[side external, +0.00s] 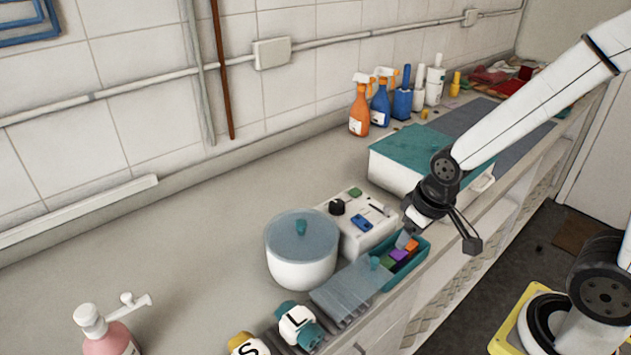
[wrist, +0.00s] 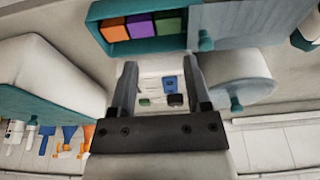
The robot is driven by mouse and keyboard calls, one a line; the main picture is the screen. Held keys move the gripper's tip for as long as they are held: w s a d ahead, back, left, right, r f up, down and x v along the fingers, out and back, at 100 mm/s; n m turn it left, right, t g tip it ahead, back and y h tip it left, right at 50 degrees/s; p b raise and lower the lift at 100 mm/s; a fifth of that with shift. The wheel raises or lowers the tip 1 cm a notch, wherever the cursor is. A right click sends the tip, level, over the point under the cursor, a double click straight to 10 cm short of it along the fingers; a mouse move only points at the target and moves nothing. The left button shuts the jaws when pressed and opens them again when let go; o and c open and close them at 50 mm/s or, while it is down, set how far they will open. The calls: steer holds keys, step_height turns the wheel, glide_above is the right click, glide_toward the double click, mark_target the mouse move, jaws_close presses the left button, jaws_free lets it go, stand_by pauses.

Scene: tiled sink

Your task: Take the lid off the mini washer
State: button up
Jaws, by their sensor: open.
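The mini washer has a white round tub (side external: 301,270) and a white control panel (side external: 348,228) with a black dial beside it. Its translucent blue-grey lid (side external: 283,241) sits flat on the tub, with a teal knob (side external: 302,226) in the middle. In the wrist view the lid (wrist: 258,88) and its knob (wrist: 236,104) show right of my fingers, and the panel (wrist: 150,88) shows between them. My gripper (side external: 440,240) is open and empty, above and to the right of the washer, near the teal box. Its two fingers (wrist: 160,64) are wide apart.
A teal box (side external: 418,257) with coloured blocks and a translucent cover (side external: 350,288) lies in front of the washer. A white bin with a teal lid (side external: 410,150) stands behind. Spray bottles (side external: 360,108) line the wall; a pink bottle (side external: 105,335) stands front left. Counter left of the tub is clear.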

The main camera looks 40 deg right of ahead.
steer(key=shift+o, duration=0.2)
steer(key=shift+o, duration=0.7)
steer(key=shift+w, duration=0.1)
